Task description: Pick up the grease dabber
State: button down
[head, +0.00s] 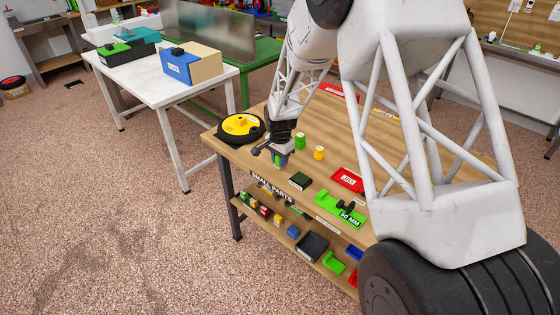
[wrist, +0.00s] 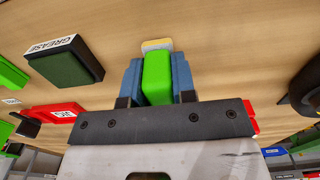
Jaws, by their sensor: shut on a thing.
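The grease dabber shows in the wrist view as a bright green block (wrist: 157,78) with a pale cream tip (wrist: 157,45). My gripper (wrist: 157,82) has its two blue fingers closed on either side of the green block. In the head view my gripper (head: 279,158) is over the front left part of the wooden bench top. There the dabber is mostly hidden by the fingers, and I cannot tell whether it touches the bench. A dark green box labelled GREASE (wrist: 65,68) lies to the left in the wrist view.
A black and yellow wheel (head: 240,127) lies left of my gripper. A green piece (head: 300,141) and a yellow piece (head: 319,153) stand just right. A red tray (head: 347,180) and a green holder (head: 340,208) sit farther right. A lower shelf holds several small parts.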

jog(key=shift+r, duration=0.4)
notch_tip(320, 180, up, 2)
jog(key=shift+r, duration=0.1)
jog(key=s+d+r, duration=0.1)
jog(key=s+d, duration=0.2)
jog(key=s, duration=1.2)
jog(key=shift+s+r, duration=0.25)
jog(key=shift+s, duration=0.1)
jog(key=c, duration=1.5)
grip_release()
jog(key=shift+c, duration=1.3)
